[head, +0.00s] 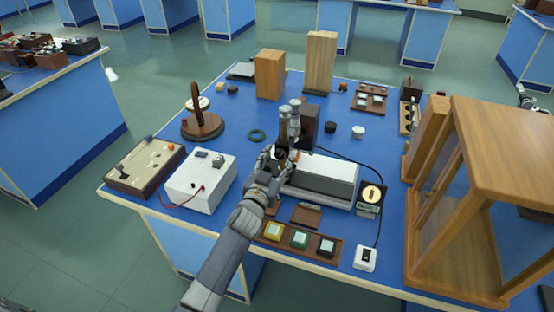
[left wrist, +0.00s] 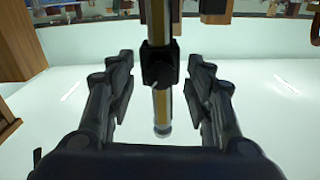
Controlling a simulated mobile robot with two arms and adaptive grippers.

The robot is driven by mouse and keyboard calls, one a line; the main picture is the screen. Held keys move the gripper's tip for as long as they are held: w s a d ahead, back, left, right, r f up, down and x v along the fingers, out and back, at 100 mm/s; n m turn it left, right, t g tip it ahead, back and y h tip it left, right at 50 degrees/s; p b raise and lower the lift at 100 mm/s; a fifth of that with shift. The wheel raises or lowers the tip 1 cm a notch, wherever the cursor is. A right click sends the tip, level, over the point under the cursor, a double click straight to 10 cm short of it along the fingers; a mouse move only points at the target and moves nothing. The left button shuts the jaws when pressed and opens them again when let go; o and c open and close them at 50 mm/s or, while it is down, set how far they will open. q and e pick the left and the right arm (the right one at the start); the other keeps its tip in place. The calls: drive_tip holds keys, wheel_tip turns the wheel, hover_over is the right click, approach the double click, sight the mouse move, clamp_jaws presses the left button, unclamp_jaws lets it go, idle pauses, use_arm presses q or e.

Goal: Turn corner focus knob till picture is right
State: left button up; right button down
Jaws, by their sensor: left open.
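The spectrometer-like instrument has a white-topped grey box (head: 325,172) and upright silver tubes (head: 291,118) at its left end. My left gripper (head: 280,156) is at that end, close to the tubes, and covers part of them. In the left wrist view, its two fingers stand apart on either side of a brass and silver tube with a black collar (left wrist: 160,66); I see gaps on both sides. I cannot pick out the corner focus knob for certain. A grey and black part at the far right, behind the wooden case, looks like my right gripper (head: 525,98); its fingers are unclear.
A white box (head: 200,182) with a red lead stands left of my arm. A tray of coloured blocks (head: 300,240) lies in front. A large wooden glazed case (head: 508,135) stands at right. Wooden blocks (head: 270,74) stand behind.

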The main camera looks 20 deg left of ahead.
use_arm(q)
drive_tip(key=c, duration=1.1)
drive_tip(key=shift+m, duration=0.3)
drive_tip(key=m, duration=0.3)
drive_tip(key=shift+f+b, duration=0.1)
drive_tip(key=shift+b, duration=0.2)
drive_tip(key=shift+m, duration=1.5)
drive_tip(key=o, duration=1.1)
drive_tip(key=shift+a, duration=0.1)
